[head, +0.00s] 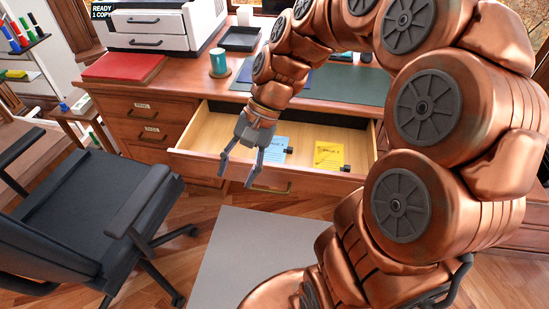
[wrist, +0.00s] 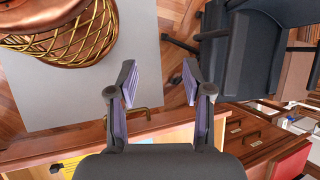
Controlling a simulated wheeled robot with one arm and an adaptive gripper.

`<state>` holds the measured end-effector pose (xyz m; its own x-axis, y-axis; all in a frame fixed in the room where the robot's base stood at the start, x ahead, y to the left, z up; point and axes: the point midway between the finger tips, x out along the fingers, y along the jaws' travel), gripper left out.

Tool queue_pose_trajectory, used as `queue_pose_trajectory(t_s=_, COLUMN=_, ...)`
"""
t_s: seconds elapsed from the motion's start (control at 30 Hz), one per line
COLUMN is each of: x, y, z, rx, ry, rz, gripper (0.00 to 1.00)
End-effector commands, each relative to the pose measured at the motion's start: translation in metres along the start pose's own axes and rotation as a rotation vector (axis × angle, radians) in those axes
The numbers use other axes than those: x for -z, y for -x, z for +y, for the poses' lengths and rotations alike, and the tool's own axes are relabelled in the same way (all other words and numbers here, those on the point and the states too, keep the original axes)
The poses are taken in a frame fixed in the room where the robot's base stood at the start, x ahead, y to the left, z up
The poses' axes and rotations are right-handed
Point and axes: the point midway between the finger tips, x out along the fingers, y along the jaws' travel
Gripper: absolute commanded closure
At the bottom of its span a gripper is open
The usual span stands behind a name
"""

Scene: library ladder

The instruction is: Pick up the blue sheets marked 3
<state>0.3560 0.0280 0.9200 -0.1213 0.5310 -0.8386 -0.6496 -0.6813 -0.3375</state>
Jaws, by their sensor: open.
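Yellow sheets (head: 328,155) lie right of the blue ones in the drawer. A black office chair (head: 85,215) stands at left. The desk above holds a printer (head: 155,25), a red folder (head: 123,66) and a teal cup (head: 218,62). A grey mat (head: 235,245) covers the floor in front.

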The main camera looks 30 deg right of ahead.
Motion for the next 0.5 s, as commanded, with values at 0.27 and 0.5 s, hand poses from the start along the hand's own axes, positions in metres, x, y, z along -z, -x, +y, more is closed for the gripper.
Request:
queue_pose_trajectory(t_s=0.27, x=0.11, y=-0.009, z=0.003, rx=0.266, ry=-0.342, rz=-0.092, gripper=0.5)
queue_pose_trajectory(t_s=0.5, x=0.213, y=-0.006, z=0.041, rx=0.499, ry=-0.654, rz=-0.171, gripper=0.5)
